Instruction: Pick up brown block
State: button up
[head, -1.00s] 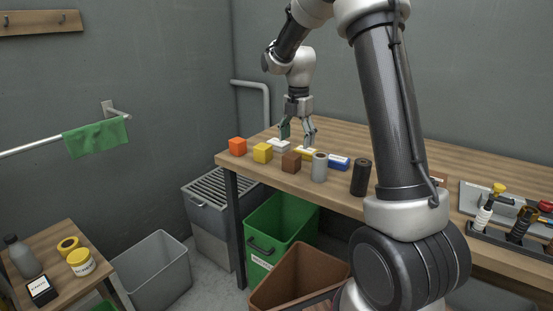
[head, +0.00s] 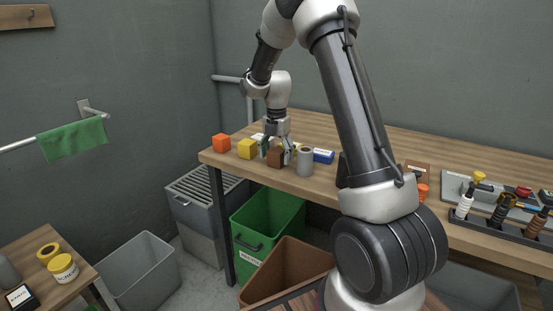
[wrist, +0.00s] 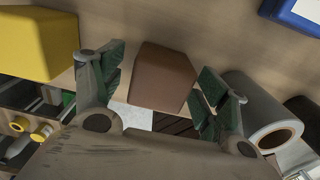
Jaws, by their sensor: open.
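The brown block (head: 276,158) stands on the wooden workbench near its front edge. In the wrist view the brown block (wrist: 160,78) sits between the two green-padded fingers of my gripper (wrist: 163,85). The fingers are apart, one on each side, with a visible gap to the block. In the head view my gripper (head: 276,152) is lowered at the block, and its fingers partly cover the block's sides. Whether the fingertips touch the bench is hidden.
A yellow block (head: 247,149) and an orange block (head: 221,143) stand to the left. A grey cylinder (head: 305,161) stands close on the right, with a blue box (head: 323,156) behind it. Green (head: 268,222) and brown (head: 290,270) bins stand below the bench edge.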

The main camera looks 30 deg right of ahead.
jog(key=c, duration=1.1)
jog(key=shift+c, duration=0.2)
jog(key=shift+r, duration=0.1)
